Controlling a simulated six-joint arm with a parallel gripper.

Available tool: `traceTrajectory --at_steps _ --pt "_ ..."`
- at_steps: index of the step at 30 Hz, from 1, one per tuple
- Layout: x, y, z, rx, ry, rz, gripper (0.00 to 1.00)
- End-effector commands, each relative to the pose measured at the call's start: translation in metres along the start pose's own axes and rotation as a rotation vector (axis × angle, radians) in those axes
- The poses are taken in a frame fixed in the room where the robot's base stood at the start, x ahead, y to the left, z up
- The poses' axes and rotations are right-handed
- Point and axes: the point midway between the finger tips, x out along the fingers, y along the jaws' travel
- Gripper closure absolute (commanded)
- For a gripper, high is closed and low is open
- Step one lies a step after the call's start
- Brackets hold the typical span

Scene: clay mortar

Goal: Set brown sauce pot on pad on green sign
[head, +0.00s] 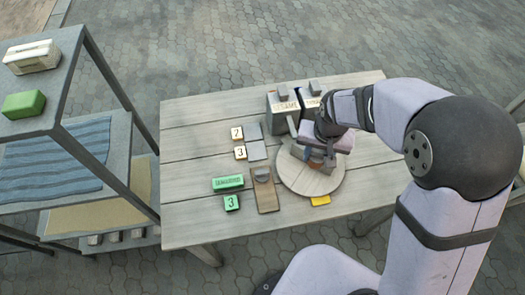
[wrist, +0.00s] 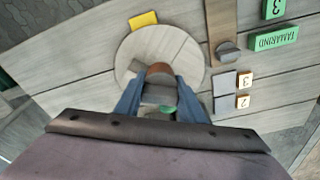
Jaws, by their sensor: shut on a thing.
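My gripper (wrist: 160,85) is over the round wooden board (head: 316,184). It is shut on a small brown pot (wrist: 159,69), which shows between its blue fingers; the head view shows a little of its brown side (head: 309,154). The fingers hide much of it, and I cannot tell whether it touches the board. The green TAMARIND sign (head: 228,183) and a green sign marked 3 (head: 231,203) lie at the left. Beside them is a brown pad strip (head: 268,200) with a grey round thing (head: 262,173) on its far end; its near end is bare.
Two grey pads (head: 257,151) lie beside cream signs marked 3 (head: 240,153) and 2 (head: 237,133). Grey containers (head: 284,105) stand behind the board. A yellow sign (head: 320,201) lies at its front. A grey shelf rack (head: 62,115) stands left of the table.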

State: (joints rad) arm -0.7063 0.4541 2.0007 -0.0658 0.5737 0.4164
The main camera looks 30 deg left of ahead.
Motion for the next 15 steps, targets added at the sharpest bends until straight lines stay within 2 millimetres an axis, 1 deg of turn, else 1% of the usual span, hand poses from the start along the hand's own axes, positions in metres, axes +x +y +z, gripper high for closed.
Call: traceTrajectory --at_steps 1,6,9,15 --pt "0.006 -0.012 -0.007 0.012 0.001 -0.002 1.00" --pt "0.013 -0.055 -0.030 0.080 0.000 -0.002 1.00" --pt "0.015 -0.079 -0.038 0.117 -0.001 -0.002 1.00" --pt "0.019 -0.124 -0.050 0.190 -0.003 -0.001 1.00"
